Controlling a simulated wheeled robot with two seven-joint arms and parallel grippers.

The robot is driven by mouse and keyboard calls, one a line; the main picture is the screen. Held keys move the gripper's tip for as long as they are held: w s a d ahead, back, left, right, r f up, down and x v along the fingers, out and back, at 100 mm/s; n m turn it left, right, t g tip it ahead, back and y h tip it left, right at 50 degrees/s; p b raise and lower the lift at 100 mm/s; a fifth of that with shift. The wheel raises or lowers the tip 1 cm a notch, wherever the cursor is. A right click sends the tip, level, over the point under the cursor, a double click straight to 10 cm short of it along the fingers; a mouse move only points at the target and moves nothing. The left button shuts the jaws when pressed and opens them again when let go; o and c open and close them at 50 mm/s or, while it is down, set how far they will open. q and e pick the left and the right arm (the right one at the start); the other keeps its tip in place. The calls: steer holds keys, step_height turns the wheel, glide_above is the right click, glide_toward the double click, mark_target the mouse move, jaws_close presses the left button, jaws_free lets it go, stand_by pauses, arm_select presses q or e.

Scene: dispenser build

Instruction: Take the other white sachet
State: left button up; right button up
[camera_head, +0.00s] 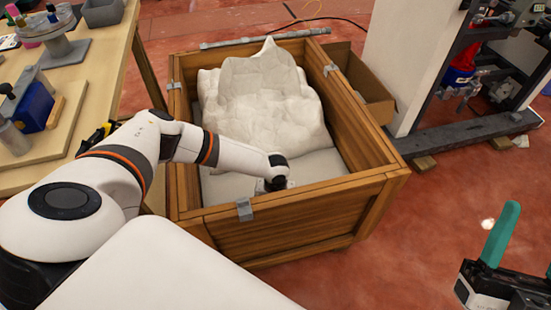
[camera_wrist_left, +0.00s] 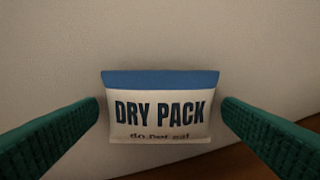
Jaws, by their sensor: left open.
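A white sachet (camera_wrist_left: 155,118) with a blue top band and the words "DRY PACK" shows in the left wrist view, against a pale surface. My left gripper (camera_wrist_left: 160,112) is open, with one green finger on each side of the sachet and a gap on both sides. In the head view the end of my left arm (camera_head: 273,181) reaches down into the wooden crate (camera_head: 290,228), near its front wall. The fingers and the sachet cannot be made out there. My right gripper (camera_head: 525,240) is at the lower right, partly cut off, with its green fingers apart and nothing seen between them.
A large crumpled white heap (camera_head: 262,100) fills the back of the crate. Metal clips (camera_head: 244,210) sit on the crate's rim. A cardboard box (camera_head: 362,85) stands behind it at right. A wooden workbench (camera_head: 95,95) is at left. Red floor (camera_head: 430,210) lies open at right.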

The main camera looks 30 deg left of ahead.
arm_select(q)
steer(key=shift+f, duration=0.15)
steer(key=c, duration=1.1)
